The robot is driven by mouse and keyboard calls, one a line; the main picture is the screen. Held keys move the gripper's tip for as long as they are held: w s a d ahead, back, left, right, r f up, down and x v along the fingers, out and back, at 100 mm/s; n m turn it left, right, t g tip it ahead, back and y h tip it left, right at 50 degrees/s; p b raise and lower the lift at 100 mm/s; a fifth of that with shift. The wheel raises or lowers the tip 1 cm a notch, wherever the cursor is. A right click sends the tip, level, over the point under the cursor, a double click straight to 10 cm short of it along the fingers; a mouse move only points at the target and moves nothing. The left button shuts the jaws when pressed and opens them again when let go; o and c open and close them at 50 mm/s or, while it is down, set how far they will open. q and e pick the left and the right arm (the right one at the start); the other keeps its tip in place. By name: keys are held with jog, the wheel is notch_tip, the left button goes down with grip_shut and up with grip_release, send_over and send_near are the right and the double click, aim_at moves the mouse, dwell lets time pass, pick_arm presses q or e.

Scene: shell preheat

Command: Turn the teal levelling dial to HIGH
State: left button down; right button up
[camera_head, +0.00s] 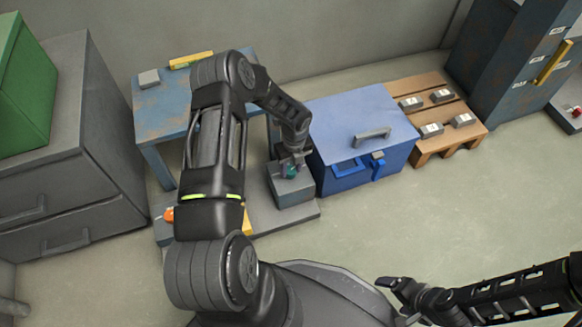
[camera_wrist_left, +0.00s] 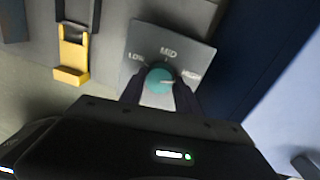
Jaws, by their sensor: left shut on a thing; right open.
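The teal levelling dial (camera_head: 291,171) sits on a grey box (camera_head: 292,192) beside the blue chest. My right gripper (camera_head: 388,282) is open and empty at the lower right, far from the dial.
A blue chest (camera_head: 360,115) with a handle stands right of the dial box. A pallet (camera_head: 450,145) carries several small blocks. A yellow latch (camera_wrist_left: 72,55) is left of the dial plate. A blue table (camera_head: 160,108) stands behind my left arm. Floor at centre right is clear.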

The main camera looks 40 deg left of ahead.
aim_at(293, 170)
pick_arm(q)
jog(key=c, duration=0.9)
grip_release()
jog(key=r+p, duration=0.1)
jog(key=r, duration=0.1)
jog(key=r+p, duration=0.1)
jog(key=r, duration=0.2)
jog(key=r+p, duration=0.1)
jog(key=r, duration=0.2)
jog(key=shift+w+d, duration=0.15)
jog(key=shift+w, duration=0.1)
jog(key=shift+f, duration=0.1)
